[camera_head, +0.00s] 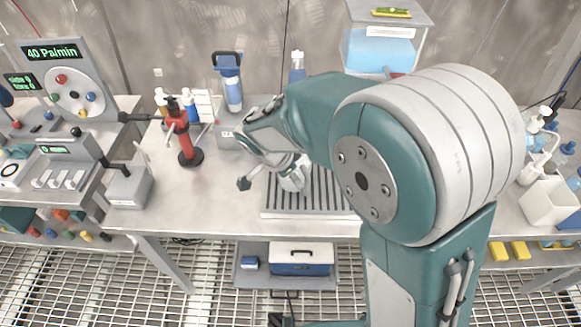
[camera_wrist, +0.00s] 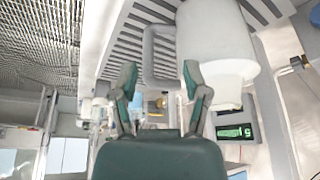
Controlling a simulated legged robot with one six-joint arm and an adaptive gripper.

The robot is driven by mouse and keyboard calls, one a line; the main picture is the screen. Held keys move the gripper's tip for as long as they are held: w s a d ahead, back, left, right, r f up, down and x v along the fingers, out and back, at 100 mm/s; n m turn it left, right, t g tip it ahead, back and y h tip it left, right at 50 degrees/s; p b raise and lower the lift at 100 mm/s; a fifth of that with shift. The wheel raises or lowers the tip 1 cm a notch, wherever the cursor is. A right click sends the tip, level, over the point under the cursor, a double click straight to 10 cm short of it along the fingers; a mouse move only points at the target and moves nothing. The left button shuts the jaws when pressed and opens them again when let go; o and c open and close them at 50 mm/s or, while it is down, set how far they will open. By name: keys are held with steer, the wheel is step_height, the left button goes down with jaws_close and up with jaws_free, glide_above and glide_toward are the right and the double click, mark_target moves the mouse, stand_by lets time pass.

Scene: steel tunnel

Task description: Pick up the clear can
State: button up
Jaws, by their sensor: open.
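A whitish can (camera_wrist: 215,40) with a side handle (camera_wrist: 148,55) fills the upper right of the wrist view. In the head view, the pale can (camera_head: 295,178) stands on the ribbed drain plate (camera_head: 330,204), partly hidden by my arm. My gripper (camera_wrist: 158,78) is open, with its two green-tipped fingers apart. In the wrist view, the handle appears between the fingers, and the right fingertip overlaps the can's body. I cannot tell whether they touch. In the head view, my gripper (camera_head: 264,172) is at the can's left side, with nothing visibly held.
A grey box with a lever (camera_head: 128,187) is at the table's left edge. A blue-filled tank (camera_head: 380,50) is behind. The table front left of the plate is clear.

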mark_target(307, 194)
steer(key=d+f, duration=0.2)
steer(key=d, duration=0.1)
steer(key=d+f, duration=0.1)
steer(key=f, duration=0.1)
steer(key=shift+w+d, duration=0.15)
steer(key=shift+w, duration=0.1)
steer(key=shift+w+f, duration=0.1)
steer(key=shift+f, duration=0.1)
steer(key=shift+a+f, duration=0.1)
steer(key=shift+a, duration=0.5)
steer(key=shift+c, duration=0.4)
steer(key=c, duration=0.6)
steer(key=shift+d, duration=0.1)
jaws_close()
steer(key=shift+d, duration=0.3)
